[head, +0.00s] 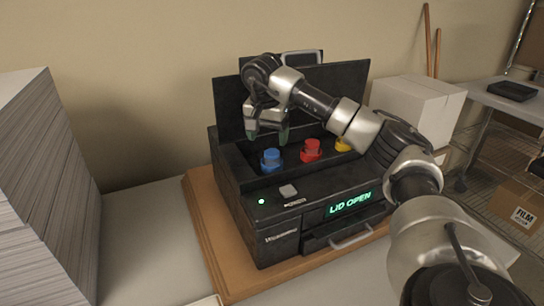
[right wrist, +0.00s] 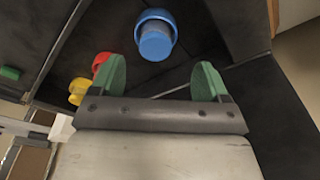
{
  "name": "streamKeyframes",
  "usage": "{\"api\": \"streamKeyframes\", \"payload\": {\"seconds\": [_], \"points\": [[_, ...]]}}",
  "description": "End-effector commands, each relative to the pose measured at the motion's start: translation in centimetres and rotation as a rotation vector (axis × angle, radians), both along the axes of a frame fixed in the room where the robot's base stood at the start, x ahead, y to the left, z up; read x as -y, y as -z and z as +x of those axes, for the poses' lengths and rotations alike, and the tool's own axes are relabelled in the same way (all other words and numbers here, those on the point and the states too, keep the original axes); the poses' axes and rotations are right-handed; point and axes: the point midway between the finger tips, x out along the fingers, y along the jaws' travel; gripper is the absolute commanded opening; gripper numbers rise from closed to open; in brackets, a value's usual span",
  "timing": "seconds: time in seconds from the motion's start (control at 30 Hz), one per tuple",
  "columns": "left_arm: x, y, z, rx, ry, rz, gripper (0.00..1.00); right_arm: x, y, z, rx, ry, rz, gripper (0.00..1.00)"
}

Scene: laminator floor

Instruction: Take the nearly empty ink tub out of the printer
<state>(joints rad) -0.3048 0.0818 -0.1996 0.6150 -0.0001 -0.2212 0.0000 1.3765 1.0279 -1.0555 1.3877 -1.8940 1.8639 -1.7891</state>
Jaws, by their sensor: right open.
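The black printer (head: 285,215) has its lid up, and its display reads "LID OPEN". In its open bay stand a blue tub (head: 271,160), a red tub (head: 312,151) and a yellow tub (head: 343,145), which my right arm partly covers. I cannot tell the ink levels. My right gripper (head: 267,136) is open and empty, pointing down above the blue tub and apart from it. In the right wrist view, the blue tub (right wrist: 156,38) lies just beyond the green fingertips (right wrist: 162,80); the red tub (right wrist: 101,61) and yellow tub (right wrist: 79,90) are to the left.
The raised lid (head: 228,108) stands behind the bay. The printer rests on a wooden board (head: 205,215) on a grey table. A tall paper stack (head: 45,190) is at the left; a white box (head: 425,105) stands behind at the right. The tabletop left of the board is clear.

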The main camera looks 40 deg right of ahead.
Motion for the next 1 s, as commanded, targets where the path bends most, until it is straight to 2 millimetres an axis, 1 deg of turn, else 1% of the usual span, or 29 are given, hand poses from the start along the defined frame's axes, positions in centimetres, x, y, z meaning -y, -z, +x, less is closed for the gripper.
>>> {"api": "streamKeyframes", "payload": {"seconds": [0.03, 0.13, 0.23, 0.37, 0.4, 0.5, 0.6, 0.77, 0.8, 0.87, 1.0], "points": [[-0.1, -0.2, 0.0, 0.0, 0.0, 0.001, 0.43, 0.1, 0.5, 0.0, -0.002, 0.0, 0.0, 0.76], [-0.1, -0.3, 0.1, 0.001, -0.001, 0.002, 0.43, 0.2, 1.0, 0.0, -0.001, 0.001, 0.0, 0.76], [-0.1, -1.0, 0.2, 0.003, -0.001, 0.001, 0.43, 0.6, 1.9, -0.2, -0.003, 0.0, 0.0, 0.76], [-0.1, -2.3, 0.7, 0.011, -0.001, 0.0, 0.43, 1.2, 3.7, -0.5, -0.005, 0.001, -0.001, 0.76], [0.0, -2.3, 0.8, 0.014, -0.001, 0.0, 0.43, 1.2, 4.4, -0.3, -0.003, -0.001, -0.001, 0.76], [0.0, -2.6, 0.9, 0.016, -0.001, -0.002, 0.43, 1.4, 5.5, -0.2, -0.002, 0.0, -0.001, 0.76], [0.1, -2.6, 0.9, 0.016, -0.001, -0.003, 0.43, 1.5, 6.1, -0.2, 0.0, 0.0, -0.001, 0.76], [0.3, -2.5, 0.8, 0.015, -0.001, -0.004, 0.43, 1.4, 6.1, -0.2, 0.001, 0.0, 0.0, 0.76], [0.3, -2.5, 0.8, 0.014, -0.002, -0.004, 0.43, 1.4, 6.1, -0.2, 0.001, 0.0, 0.0, 0.74], [0.3, -2.5, 0.8, 0.014, -0.001, -0.005, 0.43, 1.4, 6.1, -0.2, 0.001, 0.0, 0.0, 0.65], [0.3, -2.5, 0.7, 0.012, -0.001, -0.005, 0.43, 1.4, 6.1, -0.2, 0.001, 0.0, 0.0, 0.44]]}}
